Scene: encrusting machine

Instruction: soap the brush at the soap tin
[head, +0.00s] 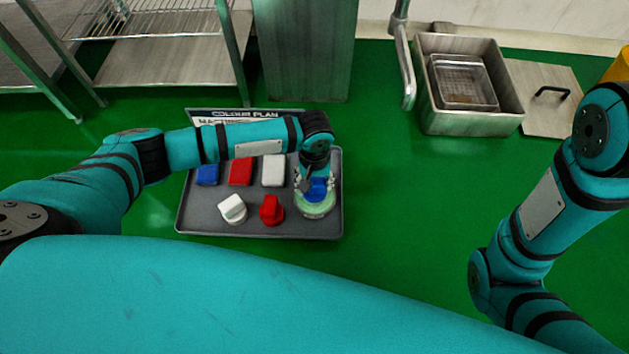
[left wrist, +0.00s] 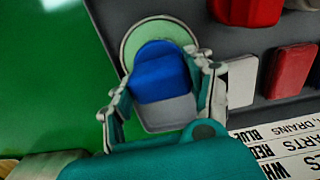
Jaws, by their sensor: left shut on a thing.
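The blue brush (head: 318,189) is gripped by my left gripper (head: 314,184), which points down at the right end of the grey tray. In the left wrist view the blue brush (left wrist: 160,78) sits between the two fingers of the left gripper (left wrist: 162,98). The round soap tin, with pale green soap and a light rim (head: 316,210), is directly below the brush; it also shows behind the brush in the left wrist view (left wrist: 138,38). The brush overlaps the tin in both views; I cannot tell whether its underside touches the soap. My right gripper is out of view.
The grey tray (head: 205,222) also holds a white brush (head: 232,209), a red brush (head: 271,210), and blue (head: 207,174), red (head: 240,172) and white (head: 273,170) blocks. A colour plan sign (head: 245,113) stands behind. A metal sink (head: 470,122) is at back right. Green floor lies between.

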